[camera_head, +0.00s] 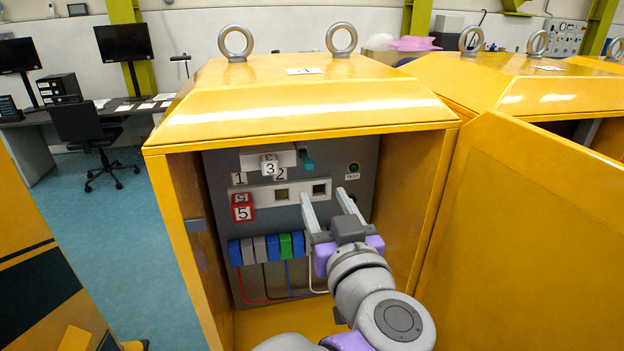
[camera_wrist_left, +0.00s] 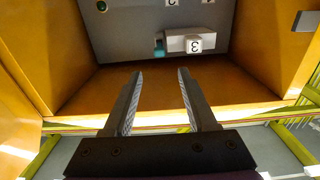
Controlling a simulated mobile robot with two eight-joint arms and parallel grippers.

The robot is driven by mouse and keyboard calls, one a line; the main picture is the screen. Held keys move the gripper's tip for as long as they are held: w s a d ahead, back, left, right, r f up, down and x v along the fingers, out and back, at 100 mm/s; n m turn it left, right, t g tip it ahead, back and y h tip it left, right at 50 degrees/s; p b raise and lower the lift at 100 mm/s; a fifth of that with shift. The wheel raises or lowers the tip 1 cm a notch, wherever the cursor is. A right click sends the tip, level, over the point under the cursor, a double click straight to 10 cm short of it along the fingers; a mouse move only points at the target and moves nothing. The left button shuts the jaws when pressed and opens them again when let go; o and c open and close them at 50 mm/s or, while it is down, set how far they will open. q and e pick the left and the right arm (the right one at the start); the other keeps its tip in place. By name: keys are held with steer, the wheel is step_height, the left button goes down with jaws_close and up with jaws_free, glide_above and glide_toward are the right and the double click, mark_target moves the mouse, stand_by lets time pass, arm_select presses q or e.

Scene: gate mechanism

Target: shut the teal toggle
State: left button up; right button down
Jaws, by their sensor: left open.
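The teal toggle (camera_head: 307,161) is a small lever at the right end of a white block (camera_head: 268,157), high on the grey panel inside the yellow cabinet. In the left wrist view, which is turned over, the toggle (camera_wrist_left: 159,47) shows small beside the white block (camera_wrist_left: 190,42). My left gripper (camera_head: 322,193) is open and empty, with its fingers pointing into the cabinet. Its tips appear below and slightly right of the toggle in the head view, apart from it. In the left wrist view the spread fingers (camera_wrist_left: 160,74) frame the toggle. My right gripper does not show.
Red block 5 (camera_head: 243,213) and a row of coloured breakers (camera_head: 266,248) with wires are on the panel's left and lower parts. A round button (camera_head: 353,168) is at upper right. The cabinet walls (camera_head: 430,190) and open yellow door (camera_head: 520,230) bound the space.

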mark_target(310, 167)
arm_select(q)
steer(key=p+x, duration=0.1)
steer(key=x, duration=1)
steer(key=shift+s, duration=0.1)
jaws_close()
